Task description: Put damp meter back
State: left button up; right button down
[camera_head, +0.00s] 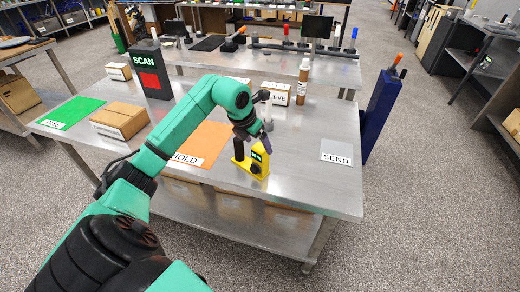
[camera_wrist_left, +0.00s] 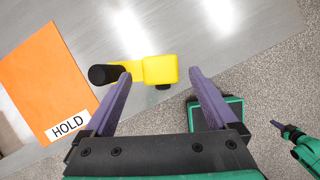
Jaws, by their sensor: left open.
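The yellow device with a small green display, which I take to be the damp meter (camera_head: 259,163), stands on the steel table right of the orange HOLD mat (camera_head: 203,143). A black cylinder (camera_wrist_left: 103,75) is at its left end, joined by a yellow strip. My left gripper (camera_head: 261,139) is open just above it. In the left wrist view the yellow block (camera_wrist_left: 160,69) appears between the tips of my left gripper (camera_wrist_left: 161,74), with gaps on both sides. Contact cannot be told. A teal and dark arm end, likely my right gripper (camera_wrist_left: 287,131), shows small at the right.
A cardboard box (camera_head: 120,121), a green mat (camera_head: 72,112), the SCAN stand (camera_head: 151,76), a brown-white bottle (camera_head: 303,82) and a small labelled box (camera_head: 276,93) are also on the table.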

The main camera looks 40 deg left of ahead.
pick_arm(q)
jog(key=v, duration=0.8)
jog(key=shift+b, duration=0.45)
